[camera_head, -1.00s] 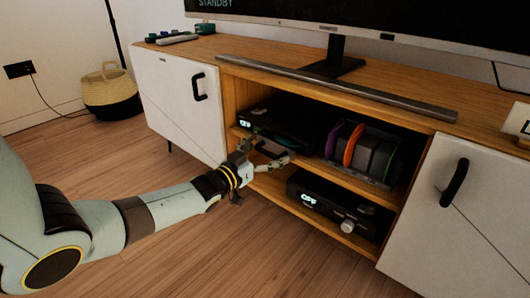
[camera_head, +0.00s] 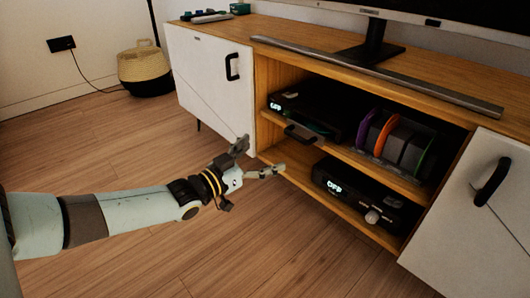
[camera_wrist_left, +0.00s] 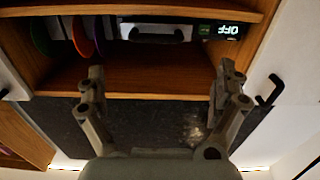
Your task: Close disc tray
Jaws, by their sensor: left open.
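The black disc player (camera_head: 310,108) sits on the upper shelf of the cabinet, its lit display at its left end. Its disc tray (camera_head: 300,134) sticks out at the front with a dark loop-shaped front edge. In the left wrist view, which looks inverted, the tray (camera_wrist_left: 155,33) shows below the player's front, beside the OFF display. My left gripper (camera_head: 260,157) is open and empty, in front of and to the left of the tray, apart from it. The two fingers (camera_wrist_left: 162,75) show spread in the wrist view. My right gripper is not in view.
A second black device (camera_head: 355,193) with a knob sits on the lower shelf. Several coloured cases (camera_head: 400,142) stand right of the player. White cabinet doors flank the opening, with black handles (camera_head: 232,67) sticking out. The wood floor (camera_head: 200,265) in front is clear.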

